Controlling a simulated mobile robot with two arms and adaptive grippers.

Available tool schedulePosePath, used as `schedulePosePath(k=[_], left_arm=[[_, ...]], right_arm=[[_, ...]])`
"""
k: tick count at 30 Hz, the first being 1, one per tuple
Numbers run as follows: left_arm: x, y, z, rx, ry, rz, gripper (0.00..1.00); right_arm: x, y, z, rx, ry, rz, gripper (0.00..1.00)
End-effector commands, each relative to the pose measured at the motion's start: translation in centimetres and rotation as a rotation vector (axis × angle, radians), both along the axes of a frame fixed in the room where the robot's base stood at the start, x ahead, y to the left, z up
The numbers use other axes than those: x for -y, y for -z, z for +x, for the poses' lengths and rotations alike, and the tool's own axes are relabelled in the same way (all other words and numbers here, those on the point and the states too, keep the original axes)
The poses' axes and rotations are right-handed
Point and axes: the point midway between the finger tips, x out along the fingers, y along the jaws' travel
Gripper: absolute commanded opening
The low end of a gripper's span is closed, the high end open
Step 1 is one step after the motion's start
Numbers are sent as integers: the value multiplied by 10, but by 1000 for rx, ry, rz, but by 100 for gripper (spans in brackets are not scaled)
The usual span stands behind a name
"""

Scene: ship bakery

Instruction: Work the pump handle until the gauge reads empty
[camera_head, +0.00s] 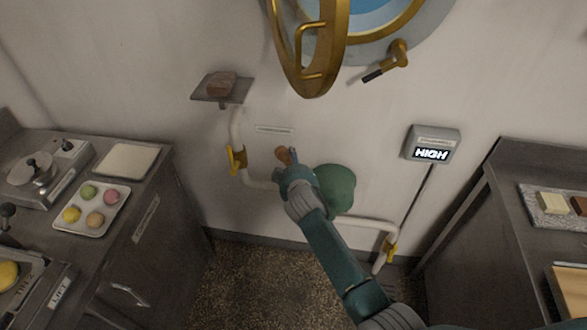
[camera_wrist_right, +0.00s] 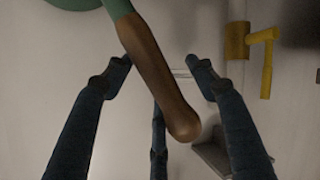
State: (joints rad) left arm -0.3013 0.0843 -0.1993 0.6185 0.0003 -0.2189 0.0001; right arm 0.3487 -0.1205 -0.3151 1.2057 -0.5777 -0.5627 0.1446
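The pump has a rounded green body (camera_head: 338,188) on the wall, partly behind my right arm. Its brown handle (camera_head: 283,155) shows just past my right gripper (camera_head: 290,168). The fingers are spread, with a gap visible on each side of the handle. The gauge (camera_head: 432,143) on the wall to the right has a lit display that reads HIGH. My left gripper is not in view.
White pipes with yellow valves (camera_head: 237,159) (camera_head: 391,251) run on both sides of the pump. A small shelf (camera_head: 222,90) juts out above left. An open brass porthole cover (camera_head: 309,50) hangs above. Counters flank on the left (camera_head: 150,195) and right (camera_head: 480,220).

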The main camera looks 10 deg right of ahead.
Motion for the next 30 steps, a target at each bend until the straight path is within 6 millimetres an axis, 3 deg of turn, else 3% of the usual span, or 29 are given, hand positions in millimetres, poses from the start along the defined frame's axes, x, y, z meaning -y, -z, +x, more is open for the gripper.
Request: schedulePosePath(k=[21, 30], left_arm=[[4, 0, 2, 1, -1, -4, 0], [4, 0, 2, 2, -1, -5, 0]], right_arm=[[-1, -47, -96, 1, -3, 5, 55], [0, -53, -106, 1, -1, 4, 55]])
